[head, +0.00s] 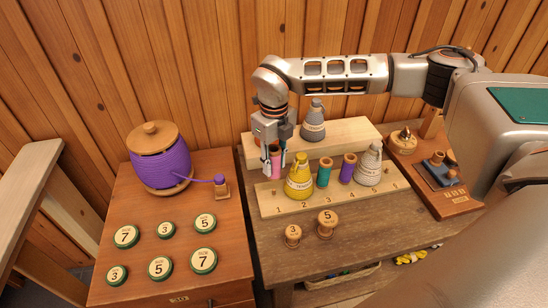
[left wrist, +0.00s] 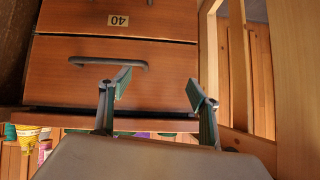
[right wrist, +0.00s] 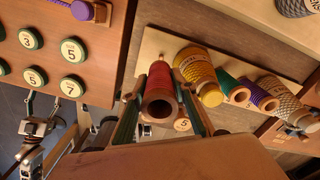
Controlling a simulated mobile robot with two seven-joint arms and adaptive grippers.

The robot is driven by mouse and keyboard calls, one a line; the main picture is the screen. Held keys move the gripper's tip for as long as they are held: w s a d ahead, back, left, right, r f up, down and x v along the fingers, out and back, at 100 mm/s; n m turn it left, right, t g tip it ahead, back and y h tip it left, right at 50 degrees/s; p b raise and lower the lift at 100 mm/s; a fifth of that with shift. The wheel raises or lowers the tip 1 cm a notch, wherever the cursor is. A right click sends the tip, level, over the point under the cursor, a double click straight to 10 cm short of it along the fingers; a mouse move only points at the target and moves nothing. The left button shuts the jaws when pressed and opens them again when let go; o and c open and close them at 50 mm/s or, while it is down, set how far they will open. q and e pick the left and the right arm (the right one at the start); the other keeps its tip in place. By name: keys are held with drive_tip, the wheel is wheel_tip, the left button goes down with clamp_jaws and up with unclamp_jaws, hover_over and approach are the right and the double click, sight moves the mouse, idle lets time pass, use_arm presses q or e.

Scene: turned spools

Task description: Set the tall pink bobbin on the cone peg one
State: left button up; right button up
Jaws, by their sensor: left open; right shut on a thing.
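The tall pink bobbin (head: 276,161) is held upright in my right gripper (head: 281,172), over the left end of the front peg board (head: 330,199), near the number 1. The right wrist view shows it redder (right wrist: 161,88), between the two fingers (right wrist: 160,118), with its open wooden end toward the camera.
A yellow cone (head: 299,178), teal spool (head: 324,172), purple spool (head: 347,169) and grey cone (head: 369,165) stand to the right on the front board. Another grey cone (head: 313,122) stands on the back board. Two small wooden spools (head: 327,223) stand in front.

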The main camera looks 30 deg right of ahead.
sight(274, 175)
drive_tip(key=shift+w+d+f+m, duration=0.1)
drive_tip(key=shift+w+m, duration=0.05)
drive_tip(key=shift+m, duration=0.4)
drive_tip(key=shift+w+f+m, duration=0.1)
drive_tip(key=shift+m, duration=0.45)
drive_tip(key=shift+f+b, duration=0.45)
drive_tip(key=shift+f, duration=0.15)
wheel_tip(274, 175, down, 3)
drive_tip(key=shift+f+b, duration=0.1)
drive_tip(key=shift+b, duration=0.95)
drive_tip(key=shift+f, duration=0.4)
use_arm(q)
drive_tip(key=shift+w+d+f+t+h, duration=0.2)
drive_tip(key=shift+w+d+t+h, duration=0.1)
drive_tip(key=shift+w+d, duration=0.45)
drive_tip(key=shift+s+f, duration=0.25)
drive_tip(key=shift+f, duration=0.05)
use_arm(e)
drive_tip(key=shift+f, duration=0.1)
